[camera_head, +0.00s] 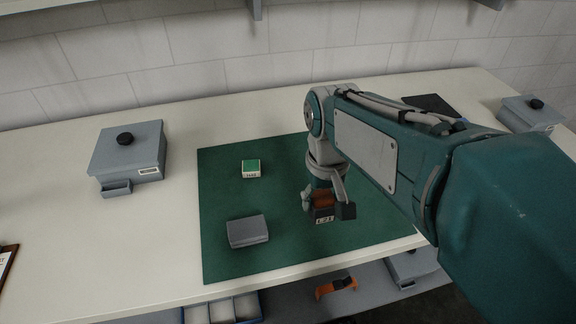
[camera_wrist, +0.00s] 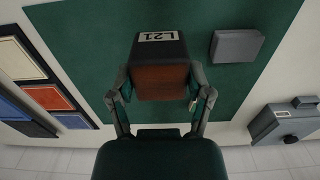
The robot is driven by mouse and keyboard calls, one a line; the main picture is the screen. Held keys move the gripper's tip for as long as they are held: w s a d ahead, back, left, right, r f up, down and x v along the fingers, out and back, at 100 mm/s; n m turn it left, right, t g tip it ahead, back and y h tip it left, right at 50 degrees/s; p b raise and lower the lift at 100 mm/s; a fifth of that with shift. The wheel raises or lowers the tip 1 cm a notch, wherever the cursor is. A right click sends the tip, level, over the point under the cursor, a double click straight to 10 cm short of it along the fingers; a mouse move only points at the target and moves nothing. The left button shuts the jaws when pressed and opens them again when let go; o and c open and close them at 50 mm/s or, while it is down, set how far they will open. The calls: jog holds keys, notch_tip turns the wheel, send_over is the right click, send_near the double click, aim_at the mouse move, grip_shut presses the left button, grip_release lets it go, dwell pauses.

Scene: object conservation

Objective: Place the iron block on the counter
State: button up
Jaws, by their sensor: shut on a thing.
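A dark block with a rust-brown face and a white label reading L21, apparently the iron block (camera_head: 323,212), is between the fingers of my gripper (camera_head: 325,204). The wrist view shows the block (camera_wrist: 160,82) clasped from both sides by my gripper (camera_wrist: 160,92). It is over the green mat (camera_head: 222,200); I cannot tell whether it touches the mat. The cream counter (camera_head: 60,220) surrounds the mat.
A grey block (camera_head: 247,231) and a small green-topped block (camera_head: 251,168) sit on the mat. A grey box with a black knob (camera_head: 128,150) stands left on the counter, another (camera_head: 530,113) at far right. Coloured panels (camera_wrist: 48,97) show left in the wrist view. The left counter has free room.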

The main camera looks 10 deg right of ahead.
jog(key=w+f, duration=0.2)
jog(key=w, duration=0.1)
jog(key=w+f, duration=0.3)
jog(key=w, duration=0.1)
jog(key=w+f, duration=0.3)
jog(key=w, duration=0.1)
jog(key=shift+w+a, duration=0.15)
jog(key=shift+w, duration=0.05)
jog(key=shift+w+f, duration=0.55)
jog(key=shift+f, duration=1.6)
jog(key=shift+f, duration=0.1)
jog(key=o, duration=1.3)
jog(key=shift+o, duration=0.2)
